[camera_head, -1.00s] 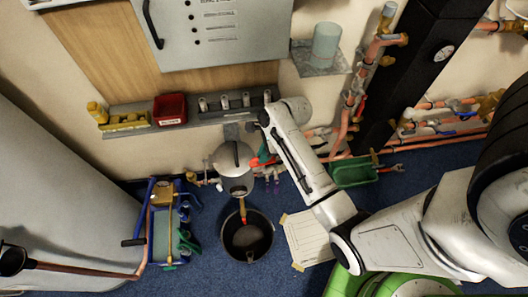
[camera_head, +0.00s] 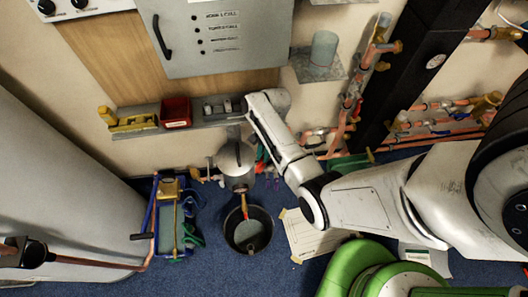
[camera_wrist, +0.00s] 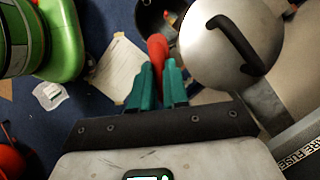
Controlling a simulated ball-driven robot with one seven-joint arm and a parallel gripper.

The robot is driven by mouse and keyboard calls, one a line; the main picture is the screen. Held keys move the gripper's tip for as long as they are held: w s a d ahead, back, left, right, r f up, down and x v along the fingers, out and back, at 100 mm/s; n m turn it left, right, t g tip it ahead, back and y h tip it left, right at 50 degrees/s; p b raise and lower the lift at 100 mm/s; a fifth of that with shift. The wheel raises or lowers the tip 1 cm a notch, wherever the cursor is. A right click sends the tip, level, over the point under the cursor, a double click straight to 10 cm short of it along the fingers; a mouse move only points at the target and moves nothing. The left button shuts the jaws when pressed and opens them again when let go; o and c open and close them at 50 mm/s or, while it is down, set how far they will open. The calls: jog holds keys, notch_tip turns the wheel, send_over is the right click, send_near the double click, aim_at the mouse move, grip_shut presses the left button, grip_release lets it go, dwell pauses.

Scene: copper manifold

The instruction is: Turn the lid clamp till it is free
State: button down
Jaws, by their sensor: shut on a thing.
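The vessel is a grey metal dome (camera_head: 235,157) with a black bar handle on its lid, below the wall shelf. It also shows in the wrist view (camera_wrist: 205,60). A red grip (camera_wrist: 157,46), apparently the lid clamp's handle, sits at the left edge of the dome. My gripper (camera_wrist: 159,76) has teal fingers closed around the near end of this red grip. In the head view my white arm hides most of the fingers and the clamp. The clamp's inner end and its hold on the lid cannot be made out.
A black bucket (camera_head: 248,240) stands on the blue floor below the vessel's outlet. A paper sheet (camera_head: 308,236) lies to its right, with a green tray (camera_head: 350,164) behind. A blue-framed tool rig (camera_head: 174,215) stands left. The shelf (camera_head: 140,127) and copper pipes bound the back.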

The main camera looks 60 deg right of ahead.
jog(key=n+g, duration=0.1)
jog(key=n, duration=0.2)
jog(key=shift+w+n+g, duration=0.1)
jog(key=shift+n+g, duration=0.2)
jog(key=shift+n, duration=0.1)
jog(key=shift+w+a+n+g+h, duration=0.1)
jog(key=shift+n+g+h, duration=0.45)
jog(key=shift+n, duration=1.25)
jog(key=c, duration=1.1)
grip_release()
jog(key=shift+r, duration=0.1)
jog(key=p+v, duration=0.1)
jog(key=v, duration=0.9)
jog(key=shift+w+r, duration=0.1)
jog(key=shift+r, duration=0.2)
